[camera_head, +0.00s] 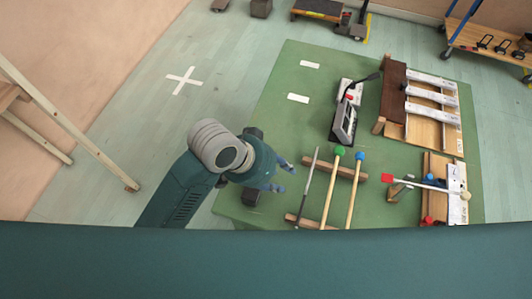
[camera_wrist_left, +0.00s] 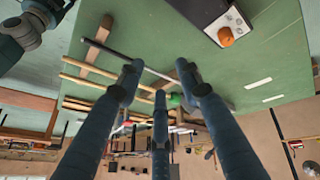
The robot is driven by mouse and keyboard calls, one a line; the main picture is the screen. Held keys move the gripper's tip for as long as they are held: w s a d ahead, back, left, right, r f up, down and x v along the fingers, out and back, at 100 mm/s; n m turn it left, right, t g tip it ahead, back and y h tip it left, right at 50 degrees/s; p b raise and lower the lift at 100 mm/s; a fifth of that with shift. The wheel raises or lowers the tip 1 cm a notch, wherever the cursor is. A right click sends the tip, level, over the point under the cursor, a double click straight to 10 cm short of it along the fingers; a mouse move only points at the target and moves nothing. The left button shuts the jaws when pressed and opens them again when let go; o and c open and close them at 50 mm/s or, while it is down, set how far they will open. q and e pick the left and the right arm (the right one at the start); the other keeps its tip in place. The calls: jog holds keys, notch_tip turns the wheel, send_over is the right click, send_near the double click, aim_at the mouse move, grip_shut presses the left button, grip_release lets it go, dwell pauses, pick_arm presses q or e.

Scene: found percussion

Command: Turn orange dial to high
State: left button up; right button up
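The orange dial (camera_wrist_left: 226,37) sits on the grey panel of a dark box (camera_wrist_left: 197,10), at the top of the left wrist view. In the head view a dark box (camera_head: 250,198), probably the same one, stands at the table's left edge, mostly hidden by my left gripper; the dial does not show there. My left gripper (camera_head: 287,176) is above the table beside this box. Its fingers (camera_wrist_left: 160,88) are spread apart with nothing between them and are not touching the dial. In the left wrist view, part of what seems my right arm (camera_wrist_left: 20,35) shows at the upper left.
Mallets and a rod (camera_head: 330,187) lie across wooden bars right of my left gripper. A grey device with a microphone (camera_head: 344,118) stands behind them. A wooden rack with metal bars (camera_head: 431,98) and a mallet with a red end (camera_head: 420,183) are farther right.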

pick_arm(q)
jog(key=w+d+r+m+g+y, duration=0.1)
jog(key=w+d+r+m, duration=0.1)
jog(key=w+d+m, duration=0.15)
jog(key=w+a+r+g+y, duration=0.1)
jog(key=w+a+r+y, duration=0.1)
jog(key=w+a+y, duration=0.4)
jog(key=shift+h, duration=0.7)
jog(key=f, duration=0.3)
jog(key=f+p, duration=0.1)
jog(key=f, duration=0.6)
jog(key=shift+w+a+f+p, duration=0.1)
jog(key=shift+a+f+p, duration=0.2)
jog(key=shift+a+f, duration=0.05)
grip_shut()
